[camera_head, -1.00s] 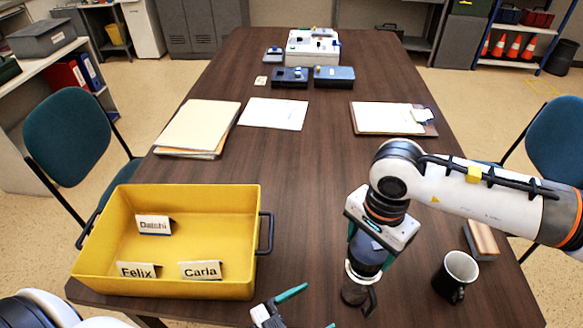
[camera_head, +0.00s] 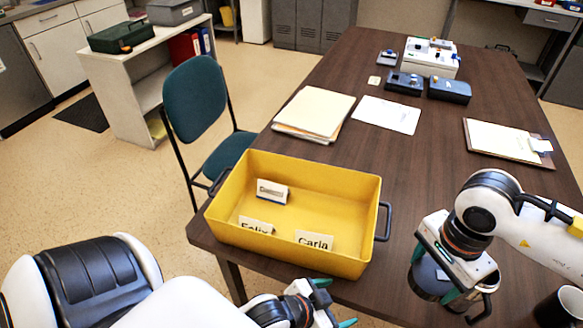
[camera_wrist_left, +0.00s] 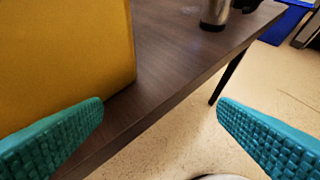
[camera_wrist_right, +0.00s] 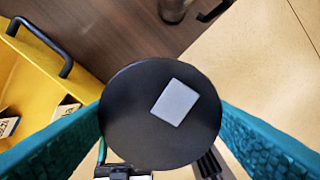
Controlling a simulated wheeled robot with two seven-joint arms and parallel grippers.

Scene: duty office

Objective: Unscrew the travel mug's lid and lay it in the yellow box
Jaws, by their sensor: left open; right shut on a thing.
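My right gripper (camera_head: 437,277) is shut on the travel mug's dark round lid (camera_wrist_right: 130,115), which has a pale square on top. It holds the lid right of the yellow box (camera_head: 290,255), near the table's front edge. The steel mug body (camera_wrist_right: 173,8) stands on the table, apart from the lid; it also shows, cut off, in the left wrist view (camera_wrist_left: 214,14). The box holds several folded name cards, including Carla (camera_head: 314,241). My left gripper (camera_head: 335,303) is open and empty, low at the box's front right.
A black cup (camera_head: 562,308) stands at the lower right. Folders (camera_head: 314,112), paper, a clipboard (camera_head: 505,140) and devices lie farther back on the table. The box's dark handle (camera_head: 384,222) sticks out towards my right gripper. A teal chair (camera_head: 197,98) stands at the left.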

